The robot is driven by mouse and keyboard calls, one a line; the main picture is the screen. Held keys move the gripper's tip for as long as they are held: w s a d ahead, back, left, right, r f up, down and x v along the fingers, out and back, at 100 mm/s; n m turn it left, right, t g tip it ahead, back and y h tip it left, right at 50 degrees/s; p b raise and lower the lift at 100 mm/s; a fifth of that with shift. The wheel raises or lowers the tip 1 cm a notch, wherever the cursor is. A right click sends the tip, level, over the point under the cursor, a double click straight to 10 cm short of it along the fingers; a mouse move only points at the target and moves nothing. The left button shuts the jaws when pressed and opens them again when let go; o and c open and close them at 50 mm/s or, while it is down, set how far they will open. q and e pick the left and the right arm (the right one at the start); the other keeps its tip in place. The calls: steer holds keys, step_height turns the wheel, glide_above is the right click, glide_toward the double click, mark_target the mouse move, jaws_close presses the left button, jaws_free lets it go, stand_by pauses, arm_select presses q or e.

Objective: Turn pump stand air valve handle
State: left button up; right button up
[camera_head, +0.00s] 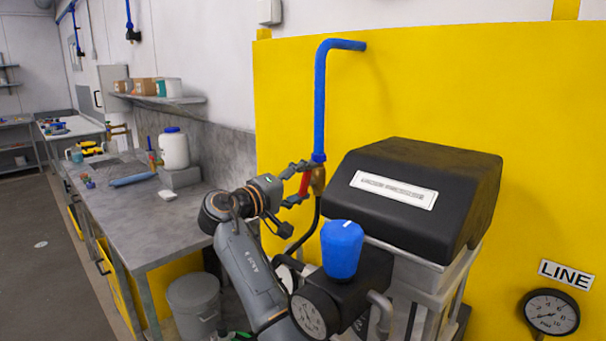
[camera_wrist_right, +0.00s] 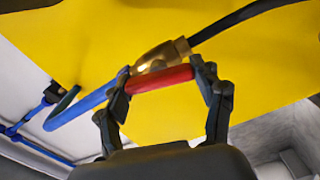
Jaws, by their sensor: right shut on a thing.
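The red valve handle (camera_head: 304,184) sits beside the brass valve body (camera_head: 318,180), at the lower end of the blue pipe (camera_head: 320,110) on the yellow wall. My right gripper (camera_head: 301,184) reaches it from the left, with one finger above and one below. In the right wrist view, the red handle (camera_wrist_right: 162,79) lies lengthwise between the two fingertips (camera_wrist_right: 165,82), which press on its ends. The brass valve (camera_wrist_right: 160,57) shows just behind it, with a black hose (camera_wrist_right: 230,22) leading away. My left gripper is not in view.
A black-covered pump stand (camera_head: 415,190) stands close to the right of the valve. A blue knob (camera_head: 342,248) and a gauge (camera_head: 309,314) are in front. A grey workbench (camera_head: 150,215) runs along the left, with a grey bucket (camera_head: 194,305) by its near end.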

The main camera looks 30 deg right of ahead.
steer(key=shift+n+p, duration=0.95)
steer(key=shift+n, duration=0.55)
steer(key=o, duration=1.2)
steer(key=shift+d, duration=0.1)
steer(key=shift+c, duration=0.2)
steer(key=shift+a, duration=0.25)
steer(key=v, duration=1.1)
steer(key=shift+s+a, duration=0.15)
steer(key=shift+a, duration=0.1)
steer(key=shift+f, duration=0.1)
